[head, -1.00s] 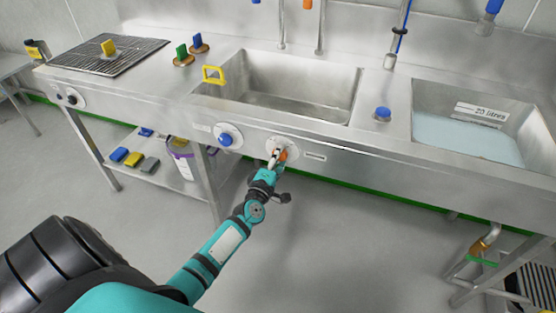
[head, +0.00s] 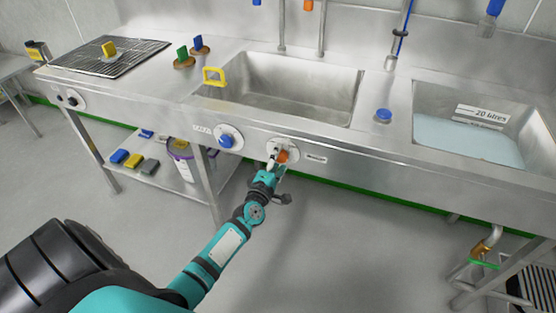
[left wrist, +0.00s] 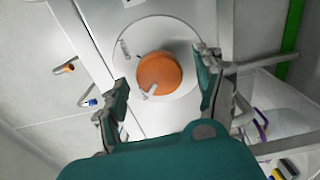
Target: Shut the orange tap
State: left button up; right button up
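The orange tap (head: 283,156) is a round knob on a white round plate on the front panel below the left sink. In the left wrist view the orange knob (left wrist: 160,74) faces me, with a pale pointer at its lower left edge and small marks on the plate around it. My left gripper (head: 273,164) is at the knob, seen from behind in the head view. In the left wrist view its fingers (left wrist: 162,94) are spread apart, one on each side of the knob, with gaps between. My right gripper is not in view.
A blue knob (head: 226,141) on a similar plate sits just left on the same panel. The left sink (head: 290,98) looks empty; the right basin (head: 465,138) holds water beside a "20 litres" label. The floor before the panel is clear.

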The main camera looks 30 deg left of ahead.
pick_arm(q)
jog(key=shift+s+d+f, duration=0.1)
jog(key=shift+s+d, duration=0.05)
jog(key=shift+s, duration=0.4)
jog(key=v, duration=1.1)
jog(key=s+d+f+m+g+h, duration=0.2)
jog(key=s+d+f+m+g, duration=0.15)
jog(key=f, duration=0.65)
jog(key=s+d+f+m+g+h+p, duration=0.1)
jog(key=s+d+f+m+g, duration=0.1)
jog(key=s+f+m, duration=0.5)
jog(key=s+d+f+m+g+h, duration=0.2)
jog(key=d+f, duration=0.1)
jog(key=f, duration=0.9)
jog(key=s+f+m+g, duration=0.3)
jog(key=s+f, duration=0.2)
jog(key=s, duration=0.4)
jog(key=s+d+f+m+g, duration=0.1)
jog(key=s+f+m+g, duration=0.2)
jog(key=s, duration=0.6)
jog(key=s+d+f+m+g+p, duration=0.1)
jog(key=s+f+m+g, duration=0.2)
jog(key=s, duration=0.6)
notch_tip(320, 180, down, 4)
jog(key=shift+s+d+r+m+y, duration=0.15)
jog(key=shift+s+d+m+y, duration=0.15)
jog(key=shift+m, duration=0.65)
